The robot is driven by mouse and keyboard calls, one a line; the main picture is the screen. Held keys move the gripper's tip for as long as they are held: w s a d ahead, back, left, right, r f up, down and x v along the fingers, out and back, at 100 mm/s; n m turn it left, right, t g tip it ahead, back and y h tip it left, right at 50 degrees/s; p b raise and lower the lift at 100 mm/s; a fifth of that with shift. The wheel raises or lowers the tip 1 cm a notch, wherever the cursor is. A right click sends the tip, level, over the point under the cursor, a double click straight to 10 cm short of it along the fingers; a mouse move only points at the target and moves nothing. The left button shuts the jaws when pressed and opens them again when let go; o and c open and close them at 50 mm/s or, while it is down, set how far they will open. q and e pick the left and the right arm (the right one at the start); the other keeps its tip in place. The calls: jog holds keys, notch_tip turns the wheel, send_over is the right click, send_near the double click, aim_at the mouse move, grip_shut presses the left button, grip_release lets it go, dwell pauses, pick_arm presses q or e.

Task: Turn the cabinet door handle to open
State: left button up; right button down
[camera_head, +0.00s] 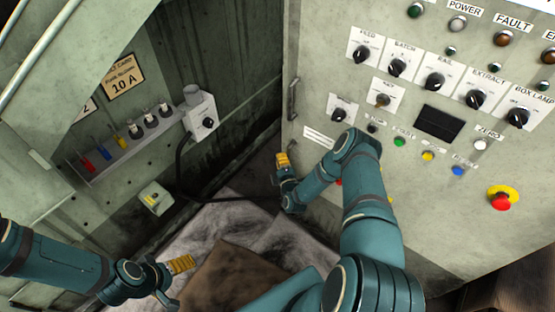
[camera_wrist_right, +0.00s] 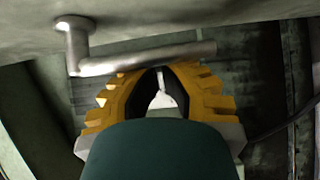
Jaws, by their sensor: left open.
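A grey metal lever handle (camera_wrist_right: 150,59) shows in the right wrist view, with its short post at left on a pale surface and its bar running to the right. My right gripper (camera_head: 283,159) is low by the left edge of the pale control panel (camera_head: 310,40). In the wrist view its yellow fingertips (camera_wrist_right: 161,68) come together just below the bar, with a narrow gap further back. The bar runs across the tips and is not between the fingers; contact cannot be told. My left gripper (camera_head: 181,264) is low at left, open and empty, away from the handle.
The panel carries knobs, coloured buttons and a red emergency stop (camera_head: 502,198). A slim vertical bar (camera_head: 293,98) is on its left edge. At left, a recess holds a shelf with coloured tools (camera_head: 104,153) and a switch box (camera_head: 201,117). A dark cable hangs below the box.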

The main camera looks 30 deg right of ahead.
dwell(0.4)
jog(key=shift+s+g+p, duration=0.2)
jog(key=shift+g+p, duration=0.1)
jog(key=shift+p, duration=0.15)
jog(key=shift+s+d+n+p, duration=0.1)
jog(key=shift+d+n+p, duration=0.05)
jog(key=shift+n+p, duration=0.15)
jog(key=s+d+r+n+g+p, duration=0.1)
jog(key=s+r+n+g, duration=0.1)
jog(key=g, duration=0.4)
jog(key=s+d+r+n+g+h+p, duration=0.1)
jog(key=s+r+n+g+p, duration=0.1)
jog(key=s+n+g, duration=0.2)
jog(key=n+g, duration=0.1)
jog(key=g, duration=0.1)
jog(key=shift+s+d+r+g+p, duration=0.25)
jog(key=shift+s+d+g+p, duration=0.05)
jog(key=shift+s+d+g, duration=0.1)
jog(key=shift+r+h, duration=0.15)
jog(key=shift+h, duration=0.15)
dwell(0.4)
